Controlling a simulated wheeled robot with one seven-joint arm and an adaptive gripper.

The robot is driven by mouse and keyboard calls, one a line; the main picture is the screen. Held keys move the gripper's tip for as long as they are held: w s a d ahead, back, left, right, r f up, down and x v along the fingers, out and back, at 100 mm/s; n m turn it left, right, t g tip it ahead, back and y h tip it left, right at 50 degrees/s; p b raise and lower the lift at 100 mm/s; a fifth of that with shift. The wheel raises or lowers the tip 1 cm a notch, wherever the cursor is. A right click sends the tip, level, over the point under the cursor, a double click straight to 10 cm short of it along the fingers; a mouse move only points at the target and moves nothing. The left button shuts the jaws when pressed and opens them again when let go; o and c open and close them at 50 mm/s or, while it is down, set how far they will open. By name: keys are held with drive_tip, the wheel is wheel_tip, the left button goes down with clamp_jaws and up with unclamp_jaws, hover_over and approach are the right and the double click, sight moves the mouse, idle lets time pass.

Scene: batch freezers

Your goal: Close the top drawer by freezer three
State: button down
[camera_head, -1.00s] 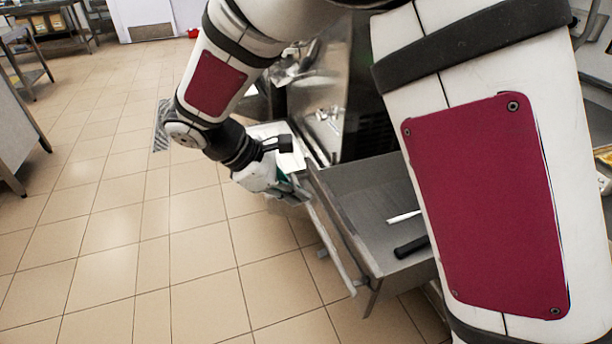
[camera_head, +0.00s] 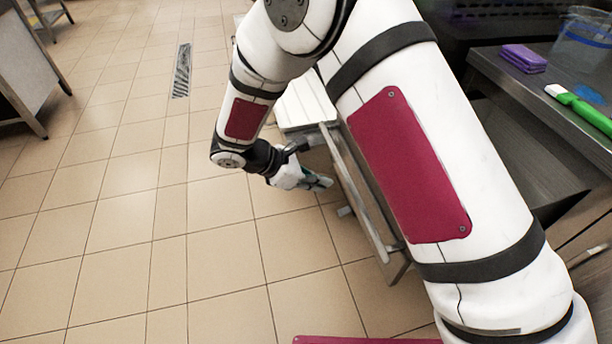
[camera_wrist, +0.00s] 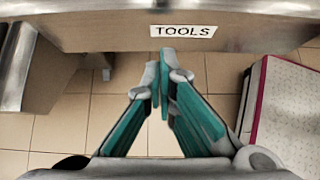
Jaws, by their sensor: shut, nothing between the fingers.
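The grey metal drawer (camera_head: 394,266) juts out from the counter in the head view, with a long bar along its front; my arm hides most of its inside. In the wrist view its front (camera_wrist: 105,36) spans the top, with a white TOOLS label (camera_wrist: 183,31). My gripper (camera_head: 325,183) is low, to the left of the drawer front and outside it. In the wrist view my gripper (camera_wrist: 161,62) has its teal fingers together and empty, pointing at the front just below the label. I cannot tell whether the fingertips touch it.
A metal counter (camera_head: 500,78) on the right holds purple sponges (camera_head: 524,58), a green-handled brush (camera_head: 583,107) and a clear tub (camera_head: 585,38). A white board-like surface (camera_head: 305,103) is beyond the drawer. Open tiled floor (camera_head: 130,220) lies to the left.

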drive_tip(key=shift+w+d+f, duration=0.25)
drive_tip(key=shift+d, duration=0.65)
drive_tip(key=shift+w+d+f, duration=0.2)
drive_tip(key=shift+w+d, duration=0.1)
drive_tip(key=shift+d, duration=0.55)
drive_tip(key=shift+w+d+f, duration=0.25)
drive_tip(key=shift+d, duration=0.65)
drive_tip(key=w+d+b, duration=0.1)
drive_tip(key=w+d, duration=0.3)
drive_tip(key=d, duration=0.9)
drive_tip(key=w+d, duration=0.5)
drive_tip(key=d, duration=0.9)
drive_tip(key=w+d+b, duration=0.1)
drive_tip(key=w+d, duration=0.3)
drive_tip(key=d, duration=1)
drive_tip(key=shift+w+d+b, duration=0.2)
drive_tip(key=shift+w+b, duration=0.05)
drive_tip(key=shift+b, duration=0.1)
drive_tip(key=shift+d, duration=0.25)
drive_tip(key=shift+d+r, duration=0.1)
